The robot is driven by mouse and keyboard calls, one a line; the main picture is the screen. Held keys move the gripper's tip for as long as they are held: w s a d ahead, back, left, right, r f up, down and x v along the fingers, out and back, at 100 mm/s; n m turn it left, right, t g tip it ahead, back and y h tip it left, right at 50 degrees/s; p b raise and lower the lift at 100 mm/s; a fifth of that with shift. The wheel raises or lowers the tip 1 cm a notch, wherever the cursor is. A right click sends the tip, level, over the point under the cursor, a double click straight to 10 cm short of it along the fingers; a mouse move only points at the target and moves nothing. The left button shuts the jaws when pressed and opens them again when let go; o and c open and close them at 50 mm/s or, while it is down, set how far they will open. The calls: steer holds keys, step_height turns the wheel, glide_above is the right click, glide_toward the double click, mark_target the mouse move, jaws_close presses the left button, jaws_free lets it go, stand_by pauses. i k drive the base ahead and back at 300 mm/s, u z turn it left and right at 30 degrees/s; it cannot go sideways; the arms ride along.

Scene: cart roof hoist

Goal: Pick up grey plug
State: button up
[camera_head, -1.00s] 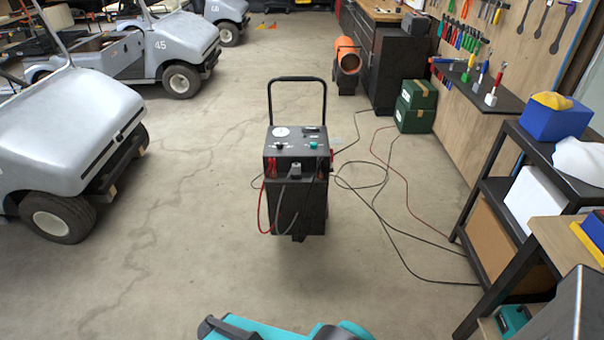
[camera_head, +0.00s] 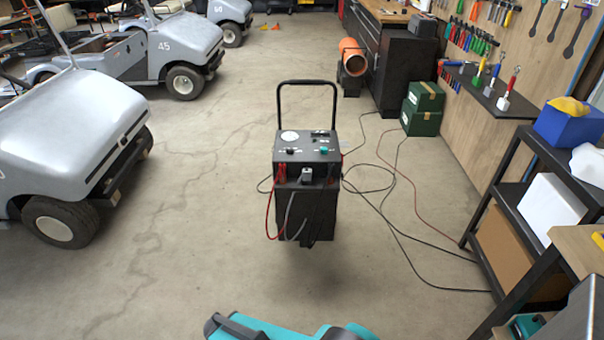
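A black wheeled charger (camera_head: 306,208) with a tall handle stands upright on the floor in the middle of the view. A small grey plug (camera_head: 306,175) sits at the upper front of the charger, just below its control panel. A grey cable (camera_head: 290,215) hangs in a loop below it. Whether the plug rests in a holder or socket is too small to tell. A teal and black part of my own body shows at the bottom edge, well short of the charger. My gripper's fingers are not in view.
Grey carts (camera_head: 68,130) stand on the left. A black shelf rack (camera_head: 500,195) and workbench (camera_head: 572,245) line the right. Cables (camera_head: 410,238) lie on the floor right of the charger. Green boxes (camera_head: 422,108) and an orange heater (camera_head: 352,57) stand behind. Floor before the charger is clear.

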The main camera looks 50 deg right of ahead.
mark_target(307, 175)
steer(key=z, duration=0.35)
steer(key=i, duration=1.5)
steer(key=u, duration=0.4)
